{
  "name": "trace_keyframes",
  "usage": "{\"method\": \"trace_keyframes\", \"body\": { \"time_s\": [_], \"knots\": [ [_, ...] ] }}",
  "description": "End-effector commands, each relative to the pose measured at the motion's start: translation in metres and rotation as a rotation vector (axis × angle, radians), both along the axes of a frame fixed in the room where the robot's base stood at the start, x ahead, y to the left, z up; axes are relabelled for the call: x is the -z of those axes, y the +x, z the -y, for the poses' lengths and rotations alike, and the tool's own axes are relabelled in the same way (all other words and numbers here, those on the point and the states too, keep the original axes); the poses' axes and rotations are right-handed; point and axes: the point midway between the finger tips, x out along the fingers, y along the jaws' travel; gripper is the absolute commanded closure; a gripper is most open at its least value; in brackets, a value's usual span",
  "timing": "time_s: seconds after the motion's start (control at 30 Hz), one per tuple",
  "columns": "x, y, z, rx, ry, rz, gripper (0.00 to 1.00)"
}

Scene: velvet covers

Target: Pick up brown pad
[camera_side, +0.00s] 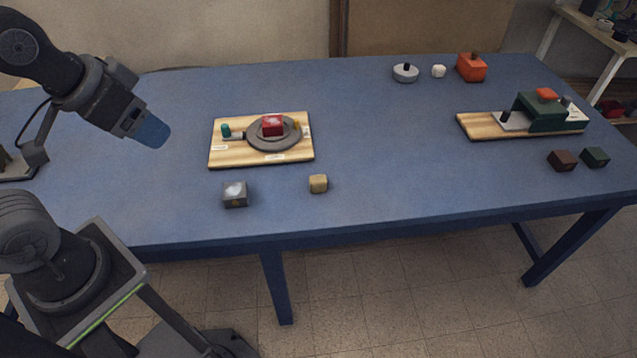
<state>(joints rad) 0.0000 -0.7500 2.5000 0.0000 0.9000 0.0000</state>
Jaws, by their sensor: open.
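The brown pad (562,160) looks like a small dark brown block. It lies on the blue table near the right front edge, just left of a dark green block (595,157). My gripper (150,131) is at the upper left, raised above the table and far to the left of the brown pad. It is open and I see nothing held in it. Its blue fingertip end points down and to the right.
A wooden board (230,157) with a grey disc and red block is mid-left. A grey block (235,194) and a tan block (318,183) lie before it. Another board (482,127) carrying a green block stands behind the brown pad. The table's centre is clear.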

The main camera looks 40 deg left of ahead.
Motion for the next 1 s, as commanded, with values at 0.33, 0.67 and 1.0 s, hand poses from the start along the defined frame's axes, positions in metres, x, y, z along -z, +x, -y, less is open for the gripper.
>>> {"method": "trace_keyframes", "body": {
  "time_s": [0.33,0.67,1.0],
  "knots": [
    [0.0,0.0,0.0,-0.001,0.0,0.0,0.23],
    [0.0,0.057,0.006,-0.167,-0.028,-0.079,0.23],
    [0.049,0.167,0.04,-0.474,-0.04,-0.14,0.23]
  ]
}}
